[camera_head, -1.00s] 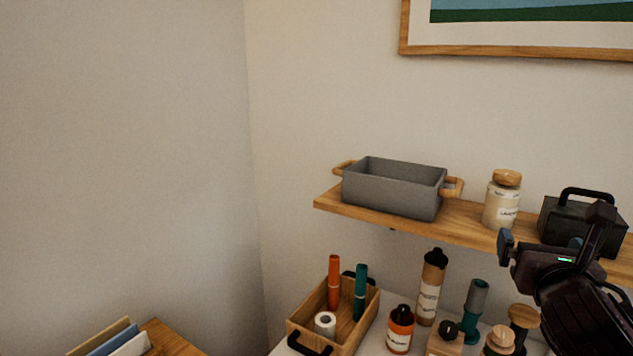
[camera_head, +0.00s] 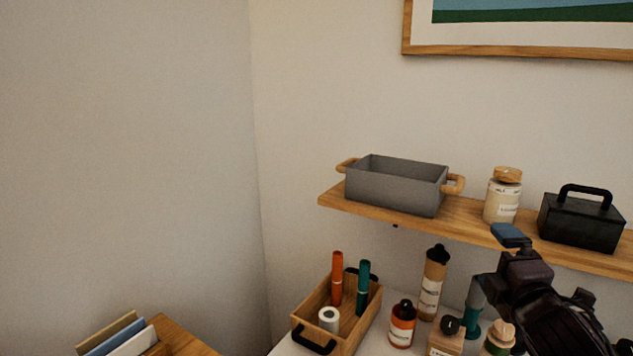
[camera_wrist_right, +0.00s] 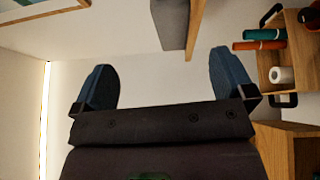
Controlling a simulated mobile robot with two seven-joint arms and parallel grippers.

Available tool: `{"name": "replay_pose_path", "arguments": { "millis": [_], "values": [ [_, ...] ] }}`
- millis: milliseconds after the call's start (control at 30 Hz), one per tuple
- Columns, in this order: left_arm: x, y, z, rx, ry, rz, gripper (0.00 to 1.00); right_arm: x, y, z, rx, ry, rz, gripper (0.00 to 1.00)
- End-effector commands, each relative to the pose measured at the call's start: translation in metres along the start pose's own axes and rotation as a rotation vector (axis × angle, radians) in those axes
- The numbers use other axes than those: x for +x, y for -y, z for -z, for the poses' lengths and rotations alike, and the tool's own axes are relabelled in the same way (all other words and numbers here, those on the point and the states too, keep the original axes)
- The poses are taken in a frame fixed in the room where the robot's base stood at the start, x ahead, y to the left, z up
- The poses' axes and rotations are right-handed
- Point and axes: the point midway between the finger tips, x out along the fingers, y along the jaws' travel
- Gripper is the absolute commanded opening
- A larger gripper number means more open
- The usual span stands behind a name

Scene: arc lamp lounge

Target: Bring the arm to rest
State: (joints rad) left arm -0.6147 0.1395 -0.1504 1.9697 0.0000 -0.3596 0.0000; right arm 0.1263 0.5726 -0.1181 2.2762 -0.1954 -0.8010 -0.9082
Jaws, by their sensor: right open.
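My right gripper (camera_head: 512,240) is in the lower right of the head view, in front of the shelf's front edge and above the bottles. In the right wrist view its two blue fingertips (camera_wrist_right: 160,85) stand wide apart with nothing between them. My left gripper is not in the head view.
A wooden shelf (camera_head: 470,222) holds a grey bin (camera_head: 395,187), a lidded jar (camera_head: 503,197) and a black box (camera_head: 580,220). Below are a wooden caddy (camera_head: 345,338) with orange and teal tubes and several bottles.

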Motion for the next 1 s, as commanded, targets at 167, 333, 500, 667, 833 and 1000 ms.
{"name": "replay_pose_path", "arguments": {
  "millis": [167, 333, 500, 667, 833, 1000],
  "values": [
    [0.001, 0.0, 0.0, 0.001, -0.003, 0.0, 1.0, -0.006, 0.063, 0.009, 0.425, -0.047, 0.073, 1.0],
    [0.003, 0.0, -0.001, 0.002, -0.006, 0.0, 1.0, -0.031, 0.145, 0.017, 0.873, -0.032, 0.181, 1.0],
    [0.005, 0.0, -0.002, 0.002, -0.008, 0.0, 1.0, -0.082, 0.238, 0.026, 1.255, 0.068, 0.294, 1.0],
    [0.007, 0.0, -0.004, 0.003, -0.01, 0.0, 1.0, -0.144, 0.313, 0.033, 1.403, 0.207, 0.391, 1.0],
    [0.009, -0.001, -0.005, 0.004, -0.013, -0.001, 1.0, -0.207, 0.365, 0.039, 1.46, 0.353, 0.477, 1.0],
    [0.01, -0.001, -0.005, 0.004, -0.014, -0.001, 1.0, -0.241, 0.383, 0.04, 1.476, 0.42, 0.51, 1.0]
  ]
}}
